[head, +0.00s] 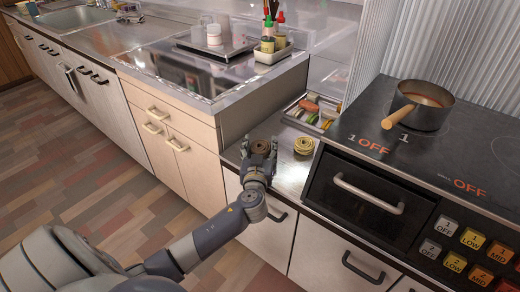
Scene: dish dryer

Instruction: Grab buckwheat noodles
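A brown coil, which looks like the buckwheat noodles (261,146), lies on the low metal counter left of the stove. A similar pale yellow noodle coil (304,146) lies to its right. My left gripper (259,151) is at the brown coil, with its fingers apart, one on each side of it. Whether the fingers touch the coil cannot be told. The gripper hides the near part of the coil. My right gripper is not in view.
A tray of ingredients (314,111) stands behind the coils. A pot (423,105) with a wooden handle is on the stove (362,115) at right. The higher counter's side panel (262,97) rises close to the left of the gripper.

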